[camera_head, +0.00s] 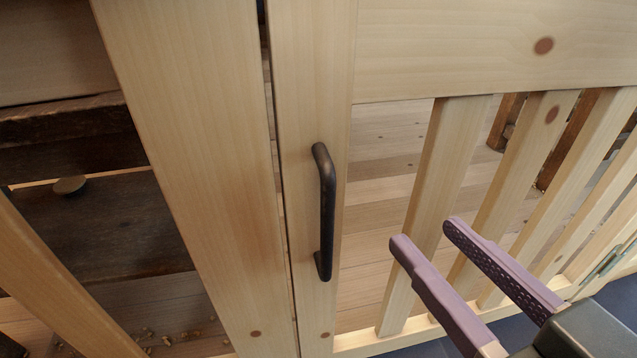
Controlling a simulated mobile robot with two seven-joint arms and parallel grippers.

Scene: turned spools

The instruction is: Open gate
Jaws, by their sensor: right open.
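A light wooden gate (450,48) with upright slats fills the middle and right of the head view. A dark, curved bar handle (327,212) is fixed upright on its left stile. A thin dark gap separates that stile from the wide wooden post (205,150) to its left, and the gate looks closed against it. My right gripper (424,233) has two purple fingers spread apart. It is open and empty, in front of the slats, to the right of the handle and not touching it. My left gripper is not in view.
Dark wooden furniture (90,215) stands behind the fence at the left, with small crumbs on the floor near it. Brown wooden legs (505,122) show beyond the slats at the upper right. The plank floor (385,150) behind the gate is otherwise clear.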

